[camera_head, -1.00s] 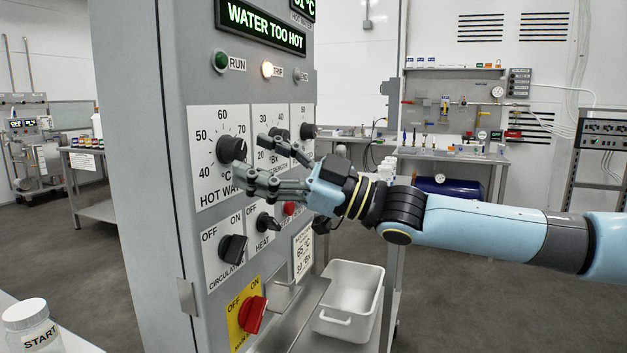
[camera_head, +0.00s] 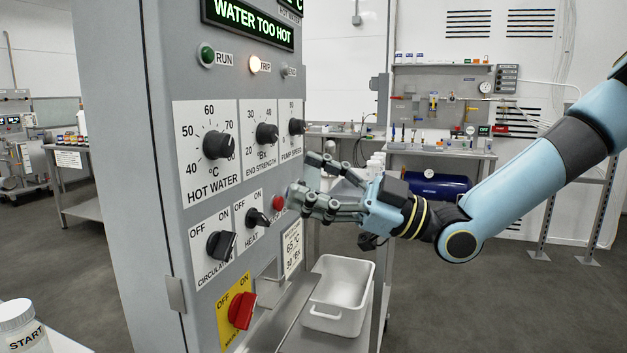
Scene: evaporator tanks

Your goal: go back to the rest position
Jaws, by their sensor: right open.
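My right gripper (camera_head: 312,184) is open and empty in the head view. Its fingers are in front of the right side of the grey control cabinet (camera_head: 130,150), near the red button (camera_head: 278,203). I cannot tell whether a fingertip touches the panel. The hot water knob (camera_head: 217,145), the end strength knob (camera_head: 266,134) and the pump speed knob (camera_head: 297,126) show clear of the fingers. My right arm reaches in from the upper right. My left gripper is not in view.
A white bin (camera_head: 340,297) stands on a metal shelf below the gripper. The display (camera_head: 250,24) reads WATER TOO HOT and the TRIP lamp (camera_head: 254,64) is lit. A jar marked START (camera_head: 18,325) is at lower left. Open floor lies to the right.

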